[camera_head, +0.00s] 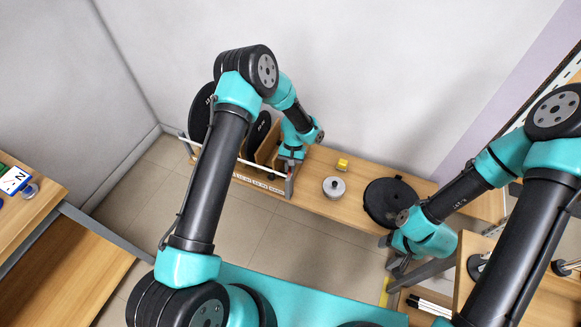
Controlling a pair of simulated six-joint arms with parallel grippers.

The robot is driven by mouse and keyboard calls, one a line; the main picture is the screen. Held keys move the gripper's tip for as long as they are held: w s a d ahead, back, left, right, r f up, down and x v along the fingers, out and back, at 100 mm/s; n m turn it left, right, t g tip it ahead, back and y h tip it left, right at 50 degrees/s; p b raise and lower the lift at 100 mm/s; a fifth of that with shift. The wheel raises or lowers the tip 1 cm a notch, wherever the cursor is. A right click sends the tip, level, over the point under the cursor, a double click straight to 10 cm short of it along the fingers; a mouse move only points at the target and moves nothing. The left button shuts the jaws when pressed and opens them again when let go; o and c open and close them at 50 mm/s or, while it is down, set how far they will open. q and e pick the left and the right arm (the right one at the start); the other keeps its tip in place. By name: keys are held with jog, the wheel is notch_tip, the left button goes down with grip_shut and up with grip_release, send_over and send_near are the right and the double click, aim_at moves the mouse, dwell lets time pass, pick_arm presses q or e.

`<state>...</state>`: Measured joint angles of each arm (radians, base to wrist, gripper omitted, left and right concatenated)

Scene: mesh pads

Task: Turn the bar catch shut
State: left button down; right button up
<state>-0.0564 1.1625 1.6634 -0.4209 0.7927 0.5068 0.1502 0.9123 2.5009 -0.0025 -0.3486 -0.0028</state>
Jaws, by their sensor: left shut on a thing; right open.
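A wooden rack on the bench holds black discs (200,112) upright. A pale bar (184,137) runs along its front, partly hidden behind my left arm. My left gripper (289,179) is at the right end of the rack and bar, pointing down, shut on a small part there that looks like the bar catch. The fingers and wrist mostly hide it, so its angle cannot be told. My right gripper (393,266) is open and empty, low in front of the bench, apart from the rack.
On the bench right of the rack are a yellow block (342,165), a silver round weight (334,187) and a black disc (393,203) lying flat. A wooden table (62,255) is at left.

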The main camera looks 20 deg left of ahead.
pick_arm(q)
jog(key=shift+m+y, duration=0.3)
jog(key=shift+m, duration=0.5)
jog(key=c, duration=1.2)
grip_release()
jog(key=shift+o, duration=0.2)
jog(key=v, duration=1.7)
jog(key=shift+r, duration=0.25)
jog(key=shift+s+f, duration=0.1)
